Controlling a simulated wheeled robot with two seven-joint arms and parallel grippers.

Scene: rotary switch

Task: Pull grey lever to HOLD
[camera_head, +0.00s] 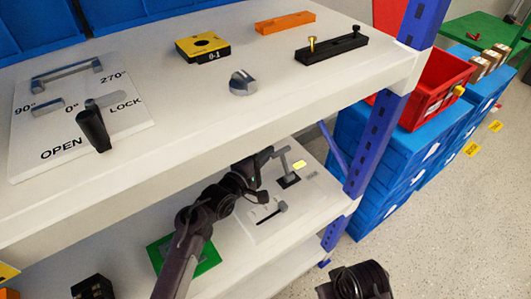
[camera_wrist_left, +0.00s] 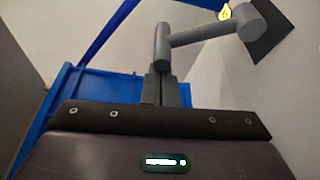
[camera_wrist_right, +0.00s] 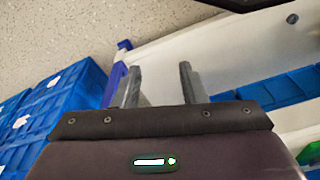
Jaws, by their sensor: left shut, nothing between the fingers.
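The grey lever (camera_head: 283,165) stands on a white panel (camera_head: 253,224) on the lower shelf, rising from a dark square base, with a crossbar handle at its top. In the left wrist view, the lever (camera_wrist_left: 205,36) shows its arm reaching left to the handle, right in front of the fingertips. My left gripper (camera_head: 266,154) is shut and empty beside the handle. Its closed fingers (camera_wrist_left: 160,84) appear to meet or nearly meet the handle; I cannot tell if they touch. My right gripper (camera_wrist_right: 159,80) is open and empty. The HOLD marking cannot be read.
A slider (camera_head: 281,207) sits on the same panel, and a green plate (camera_head: 208,259) lies to its left. The upper shelf (camera_head: 240,120) overhangs, with a rotary switch (camera_head: 242,82). A blue post (camera_head: 375,140) and blue crates (camera_head: 375,175) stand at right.

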